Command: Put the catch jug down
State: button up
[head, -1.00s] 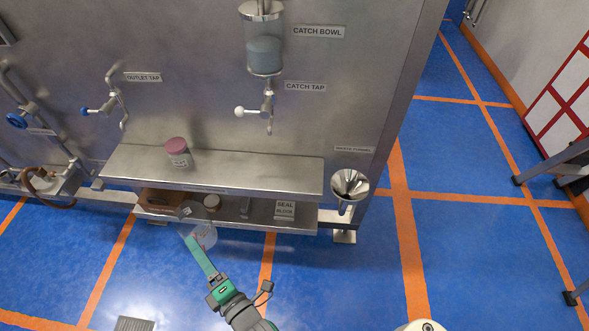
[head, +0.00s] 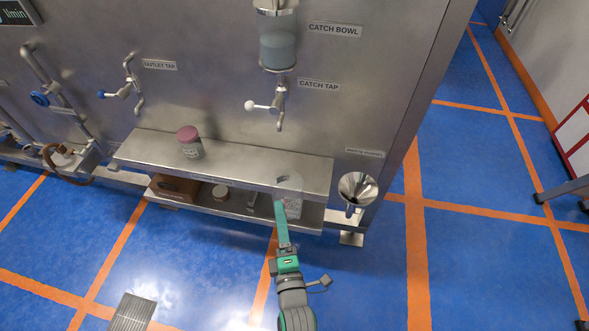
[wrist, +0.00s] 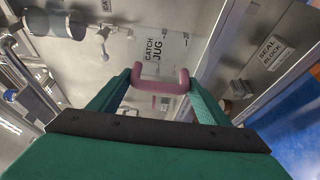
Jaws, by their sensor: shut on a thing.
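The catch jug (head: 293,204) is a clear vessel with dark markings, in front of the right part of the steel unit's shelves in the head view. In the wrist view the jug (wrist: 163,50) shows its "CATCH JUG" label and a pink handle (wrist: 160,82). My gripper (head: 281,203) is shut on that handle, with the green fingers (wrist: 160,92) on either side of it. The jug overlaps the front edge of the upper shelf (head: 240,165) in the picture. I cannot tell whether it touches the shelf. The jug looks empty.
A jar with a pink lid (head: 189,142) stands on the upper shelf's left part. The catch tap (head: 279,105) hangs above its right part. A steel funnel (head: 357,188) is at the right. The lower shelf (head: 240,203) holds a brown box (head: 174,188) and a seal block (wrist: 267,52).

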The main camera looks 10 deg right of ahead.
jog(key=w+f, duration=0.3)
jog(key=w, duration=1.5)
jog(key=shift+a+f, duration=0.2)
jog(key=shift+a, duration=0.1)
jog(key=shift+f, duration=0.1)
jog(key=o, duration=1.4)
